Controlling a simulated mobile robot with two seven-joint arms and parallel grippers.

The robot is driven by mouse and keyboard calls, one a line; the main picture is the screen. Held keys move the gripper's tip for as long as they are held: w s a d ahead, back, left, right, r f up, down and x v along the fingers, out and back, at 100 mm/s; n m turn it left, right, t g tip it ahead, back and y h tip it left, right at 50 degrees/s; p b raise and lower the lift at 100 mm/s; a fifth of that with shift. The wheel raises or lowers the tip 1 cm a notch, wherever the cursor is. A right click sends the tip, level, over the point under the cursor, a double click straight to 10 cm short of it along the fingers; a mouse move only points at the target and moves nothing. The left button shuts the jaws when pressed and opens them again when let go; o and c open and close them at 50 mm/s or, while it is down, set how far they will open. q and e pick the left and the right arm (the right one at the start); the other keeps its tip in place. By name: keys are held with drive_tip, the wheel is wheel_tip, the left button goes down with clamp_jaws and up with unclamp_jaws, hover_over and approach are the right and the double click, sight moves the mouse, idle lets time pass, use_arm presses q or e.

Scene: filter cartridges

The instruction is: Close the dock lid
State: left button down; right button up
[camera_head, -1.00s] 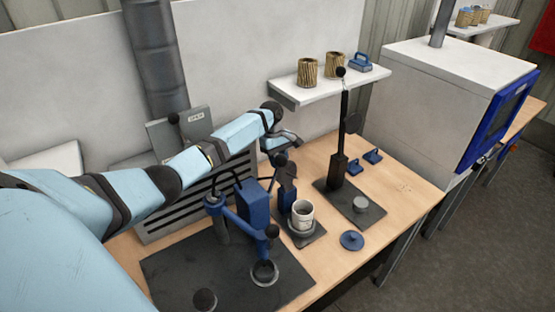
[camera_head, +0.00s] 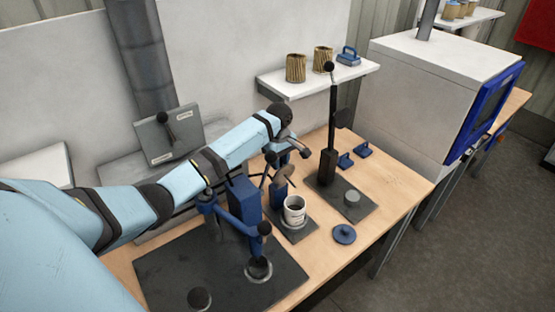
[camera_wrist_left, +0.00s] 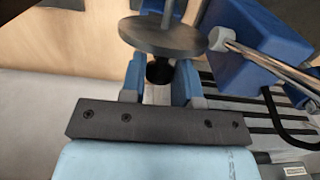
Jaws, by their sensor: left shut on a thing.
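The dock (camera_head: 290,232) stands on the bench with a white cup-shaped cartridge (camera_head: 294,216) upright in it. The dock lid (camera_head: 279,187) is raised behind the cartridge, clear of its top. In the left wrist view the lid is a dark grey disc (camera_wrist_left: 160,35) with a black knob (camera_wrist_left: 158,72). My left gripper (camera_head: 284,166) is at the lid. In the left wrist view its blue fingers (camera_wrist_left: 158,82) are on both sides of the knob, shut on it. In the head view the arm and gripper partly hide the hold. My right gripper is not in view.
A blue press (camera_head: 242,203) on a dark mat stands left of the dock. A tall black lever stand (camera_head: 329,160) is to the right. A blue round cap (camera_head: 344,234) lies in front. A shelf (camera_head: 320,80) with cartridges hangs behind.

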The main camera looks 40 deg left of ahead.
use_arm(q)
drive_tip(key=shift+d+f, duration=0.1)
drive_tip(key=shift+d, duration=0.1)
drive_tip(key=c, duration=0.9)
unclamp_jaws()
drive_tip(key=shift+a+r, duration=0.1)
drive_tip(key=shift+r, duration=0.35)
wheel_tip(320, 180, up, 13)
drive_tip(key=shift+r+b, duration=0.1)
drive_tip(key=shift+b, duration=0.3)
